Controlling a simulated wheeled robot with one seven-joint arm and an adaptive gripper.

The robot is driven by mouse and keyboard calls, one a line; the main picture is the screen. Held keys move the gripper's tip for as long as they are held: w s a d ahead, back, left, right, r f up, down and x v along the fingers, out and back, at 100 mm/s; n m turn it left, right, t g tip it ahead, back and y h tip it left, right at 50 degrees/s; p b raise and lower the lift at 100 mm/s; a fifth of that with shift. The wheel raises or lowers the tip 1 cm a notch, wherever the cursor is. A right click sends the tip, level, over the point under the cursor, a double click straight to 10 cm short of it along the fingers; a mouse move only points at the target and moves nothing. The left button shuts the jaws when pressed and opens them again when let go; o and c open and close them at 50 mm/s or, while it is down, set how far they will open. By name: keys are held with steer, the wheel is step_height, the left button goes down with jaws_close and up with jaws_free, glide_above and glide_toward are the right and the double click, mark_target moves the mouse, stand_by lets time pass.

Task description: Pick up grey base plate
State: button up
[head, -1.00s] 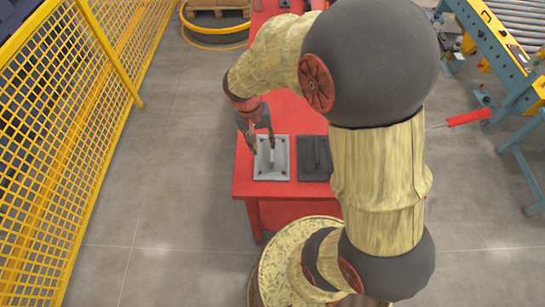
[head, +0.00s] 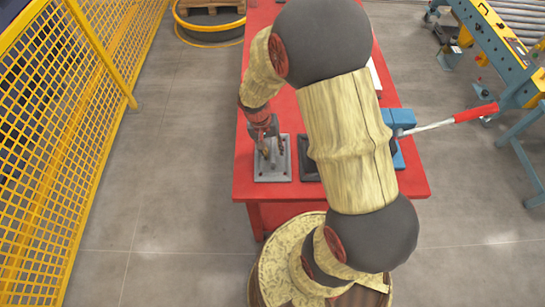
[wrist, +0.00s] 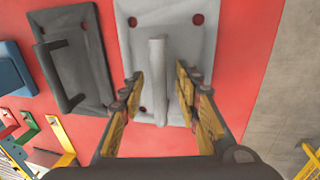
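The grey base plate (head: 272,171) lies flat on the red table (head: 232,183) near its front left corner. In the wrist view the grey plate (wrist: 190,50) has holes near its corners and an upright grey handle (wrist: 158,75) in its middle. My gripper (head: 271,151) is over the plate, pointing down. In the wrist view my gripper (wrist: 155,82) is open, with one finger on each side of the handle and a gap to both. I cannot tell how far down the fingertips reach along the handle.
A dark plate with a handle (wrist: 75,65) lies beside the grey one, partly hidden by my arm in the head view. A blue tool with a red-ended lever (head: 402,122) stands on the table's right. A yellow fence (head: 60,120) is at left.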

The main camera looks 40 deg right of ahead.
steer(key=c, duration=0.8)
steer(key=shift+r, duration=0.1)
jaws_close()
